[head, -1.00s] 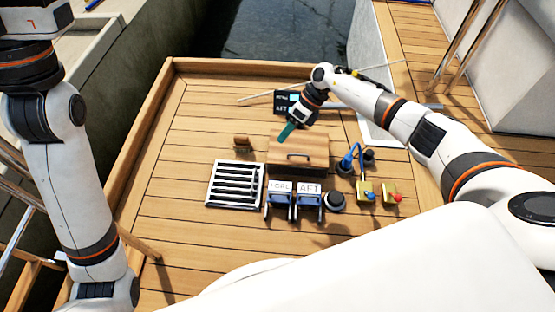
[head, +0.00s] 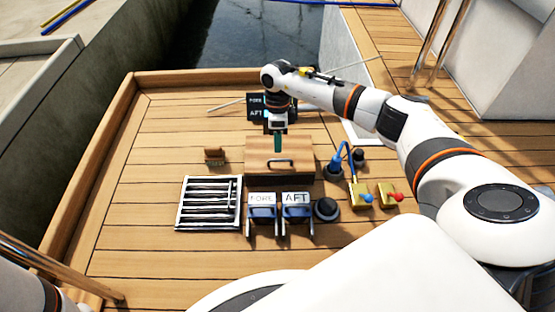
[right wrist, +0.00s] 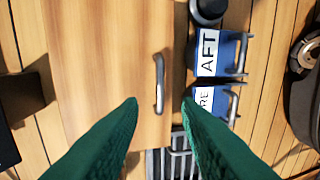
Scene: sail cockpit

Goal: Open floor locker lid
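The floor locker lid (head: 300,150) is a wooden panel in the middle of the deck, lying flat, with a grey bar handle (head: 281,161) near its front edge. In the right wrist view the lid (right wrist: 95,60) fills the left half, and the handle (right wrist: 160,83) lies beyond the gap between the fingertips. My right gripper (head: 278,152) points down over the lid, just behind the handle in the head view. Its green fingers (right wrist: 159,104) are apart with nothing between them; I see no contact with the handle. My left gripper is out of view.
A slatted grate (head: 209,203), blue FORE (head: 262,213) and AFT (head: 296,213) items and a black round fitting (head: 326,209) stand in front of the lid. Yellow blocks (head: 360,194) are to the right, a small brown block (head: 214,156) left. A dark sign (head: 256,107) stands behind.

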